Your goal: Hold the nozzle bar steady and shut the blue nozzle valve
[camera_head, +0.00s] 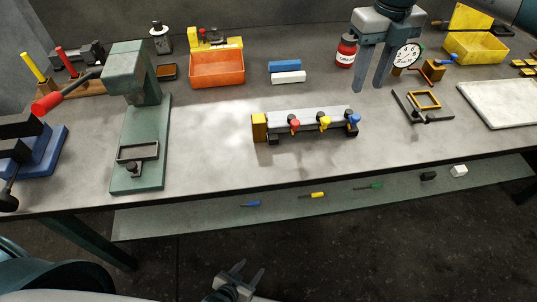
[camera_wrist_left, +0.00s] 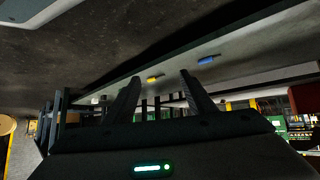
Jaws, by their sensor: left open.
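The nozzle bar (camera_head: 273,126) lies near the front middle of the workbench, with a yellow block at its left end. It carries a red valve (camera_head: 294,125), a yellow valve (camera_head: 324,122) and the blue nozzle valve (camera_head: 354,119) at the right end. My left gripper (camera_head: 249,271) is open and empty, low in front of the bench; its spread fingers also show in the left wrist view (camera_wrist_left: 160,85). My right gripper (camera_head: 370,88) is open and empty, above the bench behind and right of the bar. Neither gripper touches the bar.
A green press (camera_head: 140,140) stands left of the bar. Behind are an orange bin (camera_head: 217,70), blue and white blocks and a red jar (camera_head: 346,52). A dial gauge (camera_head: 407,55) and black fixture (camera_head: 415,108) are right. A lower shelf (camera_head: 275,207) holds screwdrivers.

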